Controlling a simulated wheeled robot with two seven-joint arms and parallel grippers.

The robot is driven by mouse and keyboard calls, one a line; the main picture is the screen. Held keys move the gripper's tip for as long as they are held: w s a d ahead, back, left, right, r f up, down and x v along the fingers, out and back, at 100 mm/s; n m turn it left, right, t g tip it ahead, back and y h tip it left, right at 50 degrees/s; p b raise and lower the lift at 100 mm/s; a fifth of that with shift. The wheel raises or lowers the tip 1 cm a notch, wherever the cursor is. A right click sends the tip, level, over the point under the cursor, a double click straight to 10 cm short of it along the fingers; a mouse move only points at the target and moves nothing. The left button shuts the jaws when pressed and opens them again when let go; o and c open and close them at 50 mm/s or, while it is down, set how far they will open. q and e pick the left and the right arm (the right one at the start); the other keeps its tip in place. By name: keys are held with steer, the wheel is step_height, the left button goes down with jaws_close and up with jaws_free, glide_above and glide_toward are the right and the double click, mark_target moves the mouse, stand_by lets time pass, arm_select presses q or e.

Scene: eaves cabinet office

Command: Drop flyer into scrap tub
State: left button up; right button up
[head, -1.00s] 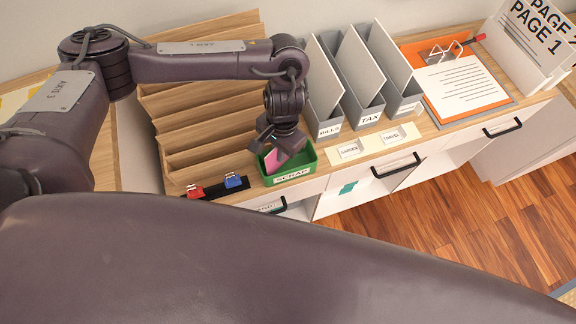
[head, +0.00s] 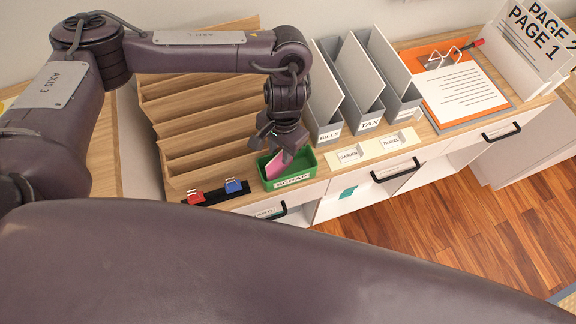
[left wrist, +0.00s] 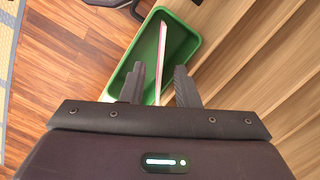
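The pink flyer (head: 278,162) stands tilted inside the green scrap tub (head: 293,181), which has a SCRAP label on its front. In the left wrist view the flyer (left wrist: 163,45) shows nearly edge-on as a thin pale strip in the tub (left wrist: 139,58). My left gripper (head: 279,146) is just above the tub, pointing down. In the left wrist view its two fingers (left wrist: 159,85) are spread, with the flyer's near end between them and a gap on each side. Part of the flyer is hidden by the gripper in the head view. My right gripper is not in view.
A wooden tiered rack (head: 200,120) stands left of and behind the tub. Red (head: 195,196) and blue (head: 235,186) clips lie left of it. Grey file holders (head: 368,124) and a labelled card tray (head: 368,150) stand to the right. Drawer handles stick out below the counter.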

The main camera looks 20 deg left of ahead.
arm_select(q)
steer(key=shift+w+d+r, duration=0.1)
steer(key=shift+w+r, duration=0.05)
steer(key=shift+r, duration=1.05)
steer(key=shift+w+d+r, duration=0.1)
steer(key=shift+r, duration=1.05)
steer(key=shift+s, duration=0.1)
